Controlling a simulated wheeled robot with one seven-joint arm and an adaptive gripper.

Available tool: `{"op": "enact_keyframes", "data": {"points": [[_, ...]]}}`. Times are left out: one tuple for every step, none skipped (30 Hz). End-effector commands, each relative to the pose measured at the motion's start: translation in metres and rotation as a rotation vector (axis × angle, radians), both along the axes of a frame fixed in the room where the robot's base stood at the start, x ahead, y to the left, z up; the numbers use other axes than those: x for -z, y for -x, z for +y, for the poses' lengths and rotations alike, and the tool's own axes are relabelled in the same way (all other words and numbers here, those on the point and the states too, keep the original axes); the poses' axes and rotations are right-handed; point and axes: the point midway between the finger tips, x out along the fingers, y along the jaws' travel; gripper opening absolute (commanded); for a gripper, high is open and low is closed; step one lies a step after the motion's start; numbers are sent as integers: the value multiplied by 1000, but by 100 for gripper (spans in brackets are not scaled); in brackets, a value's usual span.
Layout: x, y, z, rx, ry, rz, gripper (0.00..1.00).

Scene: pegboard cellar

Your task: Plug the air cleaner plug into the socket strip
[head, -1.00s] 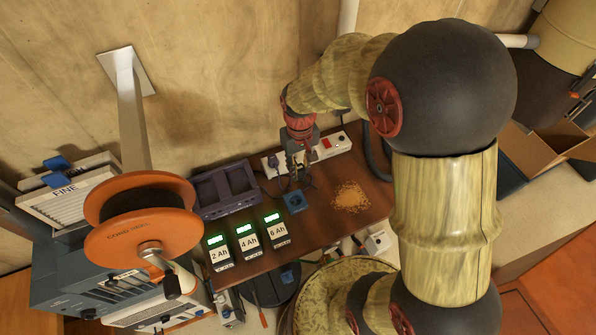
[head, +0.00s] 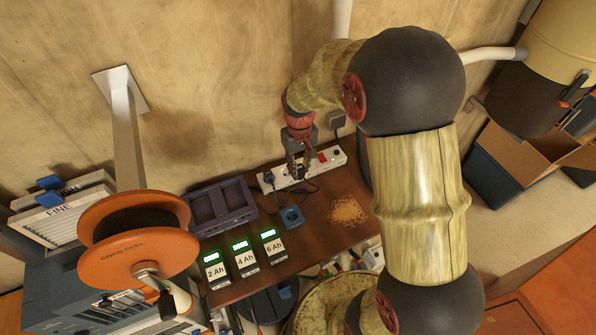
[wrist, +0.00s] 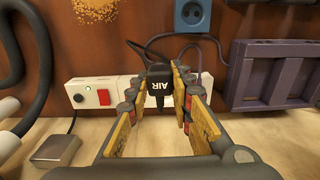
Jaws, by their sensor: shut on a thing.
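The black air cleaner plug (wrist: 157,84), marked AIR, is between the fingers of my gripper (wrist: 160,100) in the wrist view. My gripper is shut on it. In the head view my gripper (head: 297,171) is over the white socket strip (head: 336,156), left of its red switch. The strip (wrist: 84,90) also shows behind the plug in the wrist view. The plug is right at the strip, but my fingers hide its pins and the sockets there, so I cannot tell whether it is in. Another black plug (head: 268,178) sits at the strip's left end.
A blue socket box (head: 291,216) and brown crumbs (head: 347,210) lie in front of the strip. A purple charger (head: 222,206) stands left. Three labelled batteries (head: 245,257) stand at the front. An orange cord reel (head: 138,250) is nearer.

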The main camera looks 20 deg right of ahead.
Motion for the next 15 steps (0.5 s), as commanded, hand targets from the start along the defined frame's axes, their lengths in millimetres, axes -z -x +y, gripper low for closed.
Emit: {"op": "enact_keyframes", "data": {"points": [[1,-3,-2,1,0,0,0],[1,-4,-3,1,0,0,0],[1,-6,-5,1,0,0,0],[2,-8,-6,1,0,0,0],[2,-10,-7,1,0,0,0],[2,-11,-8,1,0,0,0],[2,-13,-9,1,0,0,0],[3,-14,-11,1,0,0,0],[3,-16,-12,1,0,0,0],[3,-18,-13,1,0,0,0],[4,-20,-15,1,0,0,0],[4,-22,-16,1,0,0,0],[4,-23,-17,1,0,0,0],[5,-24,-18,1,0,0,0],[5,-26,-20,1,0,0,0]]}}
